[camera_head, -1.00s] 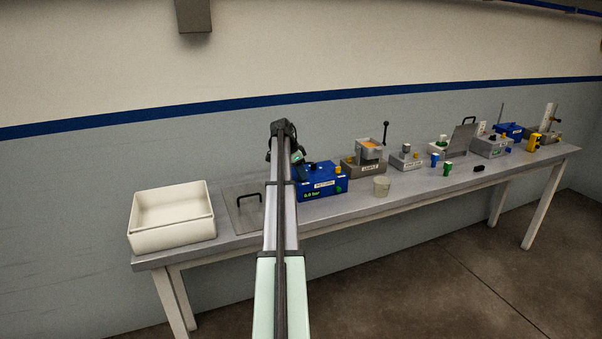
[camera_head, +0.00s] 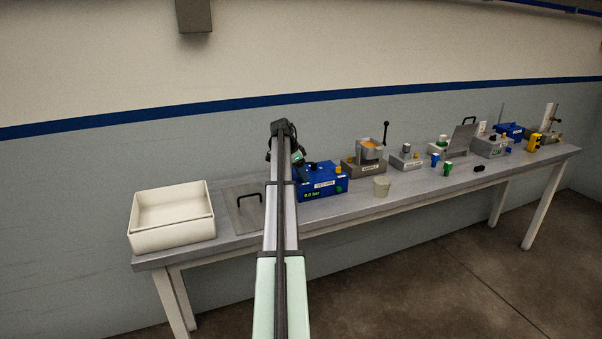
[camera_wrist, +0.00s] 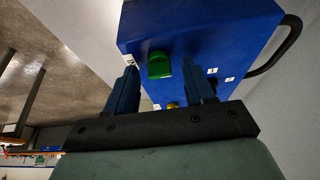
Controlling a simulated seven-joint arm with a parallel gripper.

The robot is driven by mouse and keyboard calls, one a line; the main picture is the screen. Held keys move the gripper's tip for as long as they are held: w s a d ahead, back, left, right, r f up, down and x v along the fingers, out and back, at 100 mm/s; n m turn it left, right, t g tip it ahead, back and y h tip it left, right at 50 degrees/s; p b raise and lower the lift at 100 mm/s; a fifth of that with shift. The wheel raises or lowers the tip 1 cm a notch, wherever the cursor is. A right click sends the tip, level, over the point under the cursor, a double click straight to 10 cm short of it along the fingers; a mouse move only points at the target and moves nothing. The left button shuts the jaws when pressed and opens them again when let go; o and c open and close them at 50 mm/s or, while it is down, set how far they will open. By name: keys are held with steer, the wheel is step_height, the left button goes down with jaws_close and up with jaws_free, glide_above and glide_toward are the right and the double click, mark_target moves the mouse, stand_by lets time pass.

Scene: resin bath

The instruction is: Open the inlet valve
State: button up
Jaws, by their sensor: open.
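I cannot read which control is labelled inlet valve. My gripper (camera_wrist: 160,70) is open, its two fingers on either side of the green knob in the picture. Contact cannot be told. A yellow part (camera_wrist: 172,104) shows partly behind the gripper.
A metal plate with a handle (camera_head: 245,208) and a white tray (camera_head: 172,232) lie to the left.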

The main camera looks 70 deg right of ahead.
steer(key=v, duration=1.4)
steer(key=shift+f, duration=0.1)
